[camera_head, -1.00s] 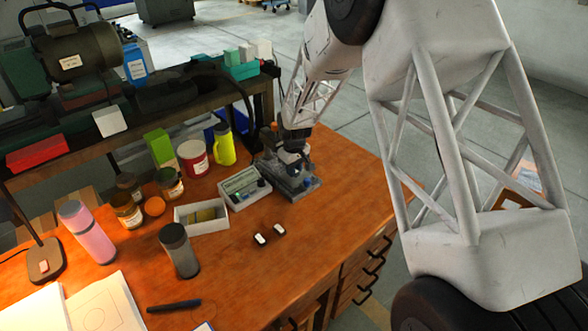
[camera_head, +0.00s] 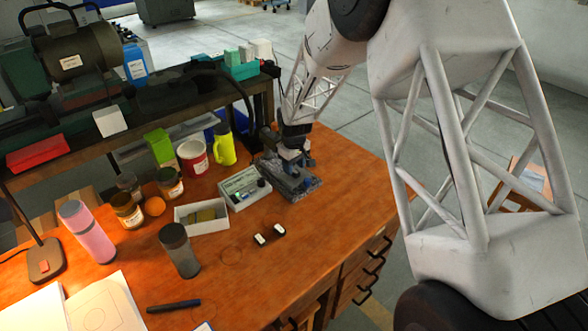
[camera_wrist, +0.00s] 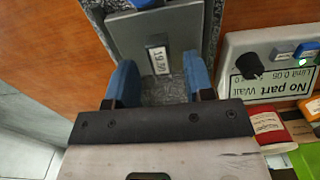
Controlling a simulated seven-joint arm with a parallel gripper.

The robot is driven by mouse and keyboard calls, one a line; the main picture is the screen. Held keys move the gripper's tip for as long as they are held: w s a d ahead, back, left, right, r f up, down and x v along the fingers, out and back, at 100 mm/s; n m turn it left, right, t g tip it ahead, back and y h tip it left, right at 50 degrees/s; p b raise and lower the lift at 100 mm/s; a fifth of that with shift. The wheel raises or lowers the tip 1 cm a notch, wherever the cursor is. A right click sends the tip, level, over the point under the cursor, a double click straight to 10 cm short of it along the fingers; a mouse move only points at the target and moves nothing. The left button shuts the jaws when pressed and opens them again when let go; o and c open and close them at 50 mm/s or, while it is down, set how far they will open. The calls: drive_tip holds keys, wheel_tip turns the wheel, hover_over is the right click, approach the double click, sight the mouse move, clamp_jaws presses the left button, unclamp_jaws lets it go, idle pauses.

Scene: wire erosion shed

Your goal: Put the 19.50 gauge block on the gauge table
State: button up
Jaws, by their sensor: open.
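In the wrist view a small dark block with a white label (camera_wrist: 157,57) lies on the grey gauge stand. Its label seems to read 19.50. My gripper (camera_wrist: 160,80) is open, with one blue finger on each side just short of the block. A gap shows between the fingers and the block. The gauge stand, with its speckled grey base (camera_head: 300,190), is at the bench's far right in the head view. My gripper (camera_head: 293,160) is over it there and hides much of its top. I cannot tell the gauge table apart from the rest of the stand.
A display box (camera_head: 243,188) reading "No part Wait" stands close left of the stand. A white tray (camera_head: 203,226), a dark cup (camera_head: 179,250) and two small white-topped pieces (camera_head: 269,235) are on the bench. The front right is clear.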

sight(295, 171)
wheel_tip(295, 171, up, 10)
drive_tip(key=shift+r, duration=0.25)
idle(0.3)
idle(0.3)
idle(0.4)
drive_tip(key=s+d+r+m+t, duration=0.1)
drive_tip(key=s+d+r+m, duration=0.1)
drive_tip(key=s+d+r, duration=0.7)
drive_tip(key=s+d+r+m, duration=0.3)
drive_tip(key=s+d+r, duration=0.45)
drive_tip(key=s, duration=0.35)
drive_tip(key=s+d+r+m, duration=0.1)
drive_tip(key=s+d, duration=0.3)
drive_tip(key=s, duration=0.8)
drive_tip(key=s+d+r+m+t, duration=0.1)
drive_tip(key=s+d+m, duration=0.2)
drive_tip(key=s, duration=1)
drive_tip(key=shift+d+t, duration=0.3)
drive_tip(key=shift+d, duration=0.3)
